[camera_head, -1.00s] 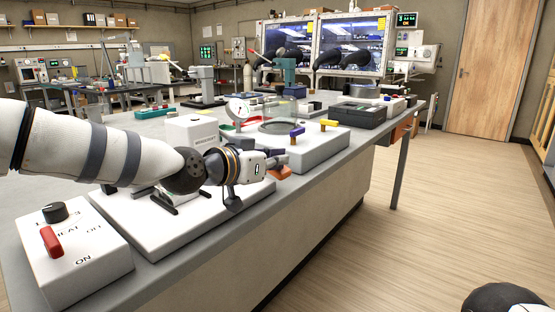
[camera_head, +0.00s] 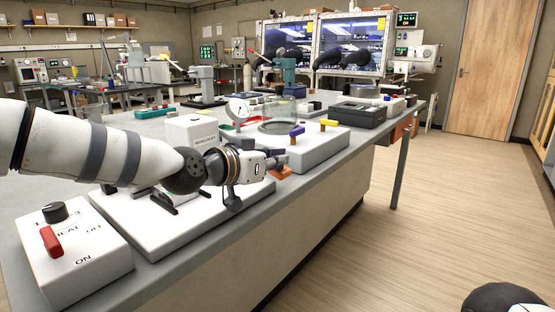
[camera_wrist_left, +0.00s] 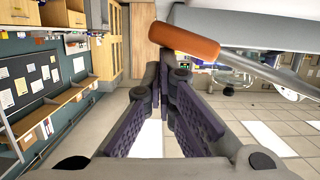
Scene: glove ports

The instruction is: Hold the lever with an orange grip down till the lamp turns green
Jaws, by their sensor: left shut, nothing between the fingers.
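The orange grip (camera_head: 281,173) of the lever shows just below and beside the tip of my left gripper (camera_head: 279,158) in the head view. In the left wrist view the orange grip (camera_wrist_left: 183,41) lies across the picture just beyond the fingertips, with a grey metal rod (camera_wrist_left: 255,66) running from it to the right. My left gripper (camera_wrist_left: 165,65) is shut, with nothing between its fingers. I cannot tell whether its fingertips touch the grip. The lever's base is mostly hidden behind my arm. I cannot make out the lamp.
A white box with a red switch and a black knob (camera_head: 54,211) stands at the near left of the bench. Beyond my gripper is a white unit with a purple handle (camera_head: 297,131), a yellow handle (camera_head: 328,122) and a gauge (camera_head: 238,108).

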